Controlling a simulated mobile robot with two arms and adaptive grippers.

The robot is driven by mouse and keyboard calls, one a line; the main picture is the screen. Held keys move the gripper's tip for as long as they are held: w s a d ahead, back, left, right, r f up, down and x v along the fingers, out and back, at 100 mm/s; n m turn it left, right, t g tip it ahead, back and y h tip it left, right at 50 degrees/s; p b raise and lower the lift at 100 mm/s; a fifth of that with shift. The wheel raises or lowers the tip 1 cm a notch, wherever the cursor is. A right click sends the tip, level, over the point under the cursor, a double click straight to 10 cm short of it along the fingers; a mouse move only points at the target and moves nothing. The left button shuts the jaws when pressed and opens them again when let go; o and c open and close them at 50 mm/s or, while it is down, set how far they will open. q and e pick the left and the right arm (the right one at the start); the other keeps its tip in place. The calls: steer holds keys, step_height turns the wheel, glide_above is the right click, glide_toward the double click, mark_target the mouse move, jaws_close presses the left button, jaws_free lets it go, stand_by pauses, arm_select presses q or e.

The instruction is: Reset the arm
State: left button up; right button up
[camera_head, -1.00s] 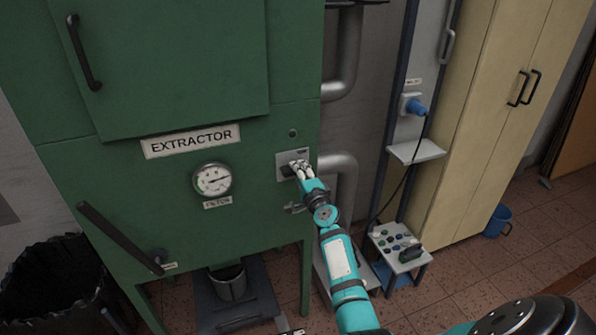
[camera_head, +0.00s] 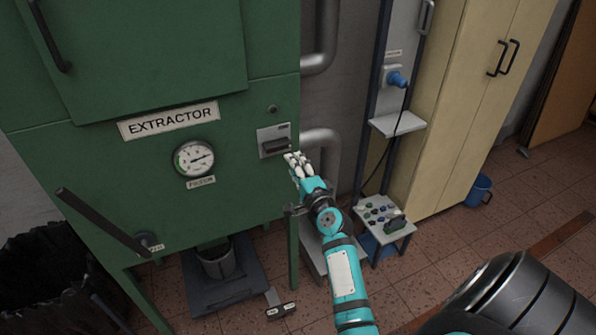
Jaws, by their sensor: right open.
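My right gripper (camera_head: 296,160) is open and empty at the end of my teal right arm. It is just below and in front of the switch plate (camera_head: 273,140) on the green extractor (camera_head: 110,170). The dark switch on the plate is now in clear view, with a small gap seeming to lie between it and the fingertips. The round gauge (camera_head: 194,158) is left of the plate. My left gripper does not show.
A long dark lever (camera_head: 100,220) sticks out at the extractor's lower left. A bucket (camera_head: 219,264) stands beneath it. A small stand (camera_head: 386,222) with several knobs, a blue plug (camera_head: 398,79), a tan cabinet (camera_head: 475,110) and a blue bucket (camera_head: 478,190) are to the right.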

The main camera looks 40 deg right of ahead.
steer(key=shift+v, duration=0.95)
steer(key=s+a+f+n+g+y, duration=0.1)
steer(key=a+f+n+g+y, duration=0.2)
steer(key=f, duration=0.7)
steer(key=s+a+f+n+g, duration=0.1)
steer(key=a+f+n, duration=0.3)
steer(key=f, duration=0.6)
steer(key=s+a+f+n+g, duration=0.1)
steer(key=s+a+f, duration=0.15)
steer(key=f, duration=0.25)
steer(key=s+a+f+n+g+y, duration=0.1)
steer(key=s+a+f+n+g, duration=0.1)
steer(key=s+f, duration=0.25)
steer(key=s+a+f+n+g, duration=0.1)
steer(key=s+a+f, duration=0.1)
steer(key=f, duration=0.4)
steer(key=s+a+f+n+g, duration=0.2)
steer(key=s+f+n, duration=0.1)
steer(key=s+f, duration=0.35)
steer(key=s+a+f+n+g, duration=0.2)
steer(key=s+f, duration=0.3)
steer(key=s, duration=0.3)
steer(key=s+f+n+g, duration=0.2)
steer(key=s+f+n, duration=0.1)
steer(key=s, duration=0.8)
steer(key=s+f+n+g, duration=0.2)
steer(key=s+f+n, duration=0.2)
steer(key=s, duration=0.8)
steer(key=shift+s+f+n, duration=0.3)
steer(key=shift+f, duration=0.1)
